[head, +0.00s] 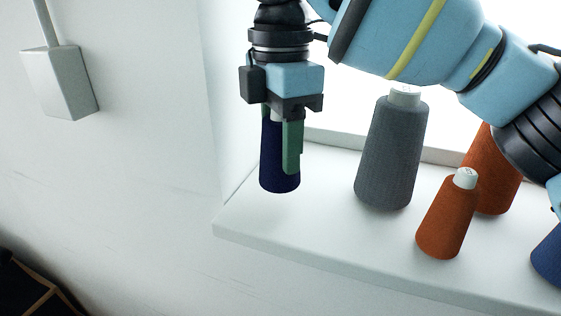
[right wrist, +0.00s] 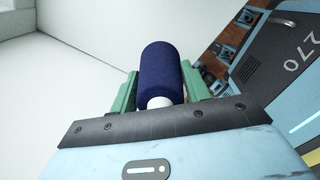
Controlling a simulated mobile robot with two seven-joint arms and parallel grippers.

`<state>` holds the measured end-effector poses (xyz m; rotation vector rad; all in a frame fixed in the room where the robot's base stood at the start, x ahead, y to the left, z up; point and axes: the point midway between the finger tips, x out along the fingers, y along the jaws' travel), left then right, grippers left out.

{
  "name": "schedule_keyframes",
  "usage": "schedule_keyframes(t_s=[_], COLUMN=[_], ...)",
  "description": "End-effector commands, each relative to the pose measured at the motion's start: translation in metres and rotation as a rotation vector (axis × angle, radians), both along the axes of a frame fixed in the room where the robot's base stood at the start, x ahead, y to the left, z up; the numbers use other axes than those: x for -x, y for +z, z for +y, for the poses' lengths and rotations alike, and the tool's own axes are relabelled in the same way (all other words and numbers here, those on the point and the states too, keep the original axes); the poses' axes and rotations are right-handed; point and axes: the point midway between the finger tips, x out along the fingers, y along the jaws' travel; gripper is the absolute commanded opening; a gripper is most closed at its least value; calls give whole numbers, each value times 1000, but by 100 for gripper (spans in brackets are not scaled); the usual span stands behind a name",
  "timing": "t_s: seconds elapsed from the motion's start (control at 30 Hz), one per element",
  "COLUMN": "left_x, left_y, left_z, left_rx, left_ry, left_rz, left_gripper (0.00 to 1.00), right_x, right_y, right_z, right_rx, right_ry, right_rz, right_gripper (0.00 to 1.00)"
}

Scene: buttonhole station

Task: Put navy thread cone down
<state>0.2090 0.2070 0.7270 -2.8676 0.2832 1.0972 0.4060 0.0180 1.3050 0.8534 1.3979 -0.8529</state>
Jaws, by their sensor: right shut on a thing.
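The navy thread cone (head: 279,168) is upright at the left end of a white shelf (head: 320,226) in the head view. My right gripper (head: 282,142) is shut on it from above, with green fingers on either side of its upper part. I cannot tell whether the cone's base touches the shelf. In the right wrist view the navy cone (right wrist: 163,72) lies between the two green fingers of my right gripper (right wrist: 158,92), its white top end nearest the camera. My left gripper is not in view.
A tall grey cone (head: 391,150) stands right of the navy one. A small orange cone (head: 446,218), a larger orange cone (head: 496,178) and a blue cone (head: 549,255) stand farther right. A grey box (head: 58,82) hangs on the left wall.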

Motion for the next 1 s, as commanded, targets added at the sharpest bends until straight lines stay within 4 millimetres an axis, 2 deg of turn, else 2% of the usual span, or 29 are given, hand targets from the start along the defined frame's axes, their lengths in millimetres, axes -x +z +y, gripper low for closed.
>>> schedule_keyframes(t_s=[0.33, 0.73, 0.77, 0.9, 1.0], left_x=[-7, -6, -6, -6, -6], left_y=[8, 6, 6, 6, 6], left_z=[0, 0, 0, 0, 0], left_rx=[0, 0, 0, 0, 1], left_ry=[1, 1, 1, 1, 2], left_rz=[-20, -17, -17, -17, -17], left_gripper=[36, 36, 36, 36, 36], right_x=[1, 1, 1, 1, 1], right_y=[-32, -38, -37, -37, -37], right_z=[0, 0, 0, 0, 0], right_rx=[0, 0, 0, 0, 0], right_ry=[0, 1, 0, 0, 0], right_rz=[-2, 1, 0, 0, 0], right_gripper=[22, 22, 50, 69, 69])
